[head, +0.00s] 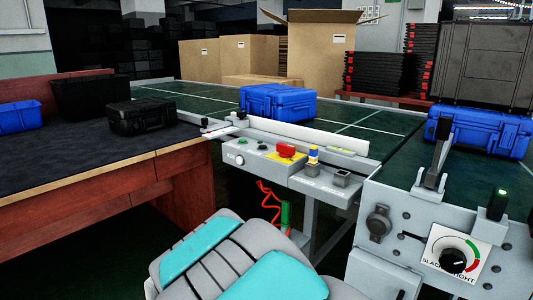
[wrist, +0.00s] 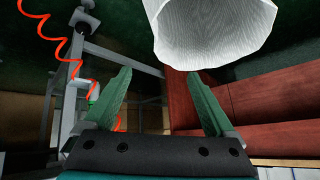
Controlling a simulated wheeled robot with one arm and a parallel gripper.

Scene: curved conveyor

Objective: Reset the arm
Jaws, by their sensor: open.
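My gripper (wrist: 159,74) shows in the wrist view with its two green fingers spread apart and nothing between them. In the head view, my grey and teal arm fills the bottom centre, in front of the conveyor's control panel (head: 262,168). A small green part shows beyond the arm beside a red coiled cord (head: 268,200); I cannot tell if it is a finger. The coiled cord also shows at the upper left of the wrist view (wrist: 45,35). A pale ribbed object (wrist: 210,30) is close at the top of the wrist view.
The green conveyor (head: 190,97) carries a blue case (head: 278,102) and another blue case (head: 480,130). A grey machine panel (head: 410,225) stands at right.

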